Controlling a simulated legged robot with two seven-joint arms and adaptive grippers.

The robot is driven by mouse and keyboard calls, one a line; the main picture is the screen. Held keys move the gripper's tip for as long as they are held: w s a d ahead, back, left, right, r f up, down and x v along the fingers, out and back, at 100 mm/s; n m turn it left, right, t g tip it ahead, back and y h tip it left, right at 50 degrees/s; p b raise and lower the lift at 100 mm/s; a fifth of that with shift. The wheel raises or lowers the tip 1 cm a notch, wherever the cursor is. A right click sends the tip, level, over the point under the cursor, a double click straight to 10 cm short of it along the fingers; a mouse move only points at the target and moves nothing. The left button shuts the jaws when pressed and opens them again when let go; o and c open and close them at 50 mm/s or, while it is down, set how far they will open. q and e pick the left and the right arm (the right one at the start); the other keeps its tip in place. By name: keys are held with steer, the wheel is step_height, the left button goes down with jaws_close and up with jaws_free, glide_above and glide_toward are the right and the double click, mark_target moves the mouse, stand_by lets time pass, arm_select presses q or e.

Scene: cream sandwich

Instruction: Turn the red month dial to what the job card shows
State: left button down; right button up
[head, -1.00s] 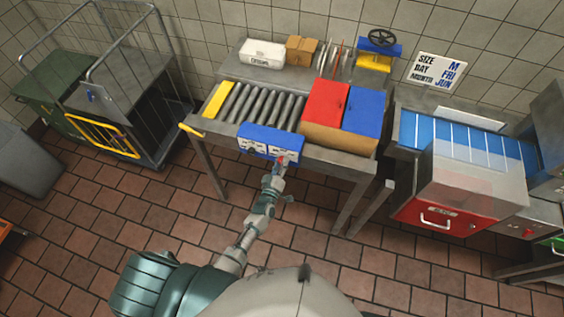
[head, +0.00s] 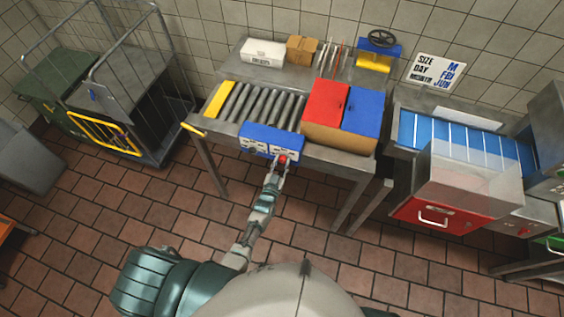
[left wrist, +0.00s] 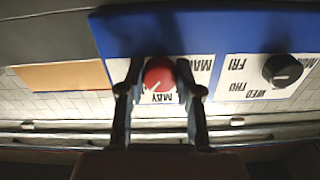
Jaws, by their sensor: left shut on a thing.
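The red month dial (left wrist: 158,76) is on the blue dial box (left wrist: 130,32) at the front of the roller table. My left gripper (left wrist: 160,92) has its two fingers on either side of the dial and is shut on it. In the head view the red dial (head: 283,159) shows at the tip of my left gripper (head: 281,165). MAY and MAR can be read on the label around the dial; the rest is partly hidden. The job card (head: 436,73) on the wall reads SIZE M, DAY FRI, MONTH JUN. My right gripper is not in view.
A black dial (left wrist: 282,70) with FRI, THU and WED is beside the red one. Red and blue bins (head: 325,103) stand on the table's right end. A blue conveyor (head: 455,138) with a red drawer (head: 440,215) is at right, and a wire cart (head: 120,95) at left.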

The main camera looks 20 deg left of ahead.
arm_select(q)
steer(key=shift+f+m, duration=0.1)
steer(key=shift+m, duration=0.4)
steer(key=c, duration=0.8)
jaws_free()
steer(key=shift+o, duration=0.2)
steer(key=shift+s, duration=0.1)
steer(key=s, duration=1.2)
steer(key=shift+w+a, duration=0.1)
